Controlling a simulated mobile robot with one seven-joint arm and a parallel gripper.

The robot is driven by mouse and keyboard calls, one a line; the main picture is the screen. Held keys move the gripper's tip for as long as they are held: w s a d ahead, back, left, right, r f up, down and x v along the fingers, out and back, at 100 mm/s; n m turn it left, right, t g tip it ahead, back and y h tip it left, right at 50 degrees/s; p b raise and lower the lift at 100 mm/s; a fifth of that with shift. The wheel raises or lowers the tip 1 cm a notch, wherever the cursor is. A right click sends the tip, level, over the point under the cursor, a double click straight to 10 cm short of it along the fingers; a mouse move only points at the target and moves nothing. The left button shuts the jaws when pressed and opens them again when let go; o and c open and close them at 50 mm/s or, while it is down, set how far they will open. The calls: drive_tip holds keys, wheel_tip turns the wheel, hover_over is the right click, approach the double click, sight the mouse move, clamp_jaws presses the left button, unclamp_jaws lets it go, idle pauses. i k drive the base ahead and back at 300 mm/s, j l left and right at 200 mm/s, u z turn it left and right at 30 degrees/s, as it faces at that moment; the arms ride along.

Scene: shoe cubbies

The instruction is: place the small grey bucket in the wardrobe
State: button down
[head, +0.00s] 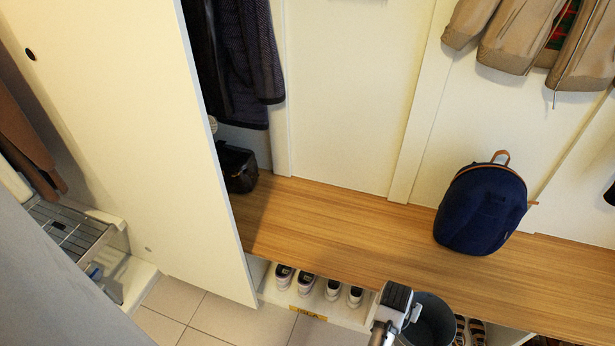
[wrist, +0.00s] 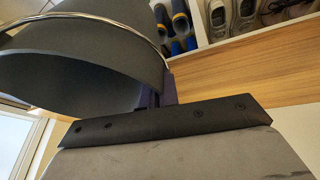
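The small grey bucket (head: 436,318) is at the bottom of the head view, in front of the wooden bench. My gripper (head: 405,310) is at its left side, shut on its rim, with the bucket off the floor. In the wrist view the bucket (wrist: 80,65) fills the upper left, with a thin metal handle around it. The purple-dark fingers (wrist: 157,92) meet its edge; their tips are partly hidden. A tall white wardrobe panel (head: 120,130) stands at the left in the head view, with a wire shelf (head: 70,228) and hanging brown clothing to its left.
A dark blue backpack (head: 482,208) sits on the wooden bench (head: 330,225). Several shoes (head: 318,285) stand in cubbies under it. Dark coats (head: 240,60) hang above a black bag (head: 237,168). Beige jackets (head: 530,40) hang at upper right. Tiled floor (head: 210,312) is clear at lower left.

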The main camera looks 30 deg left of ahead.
sight(126, 283)
drive_tip(key=k, duration=0.55)
drive_tip(key=k+u, duration=0.1)
drive_tip(key=u, duration=0.9)
drive_tip(key=i+j+u, duration=0.2)
drive_tip(key=u, duration=0.15)
drive_tip(key=i+j+u, duration=0.1)
drive_tip(key=u, duration=0.25)
drive_tip(key=i, duration=0.1)
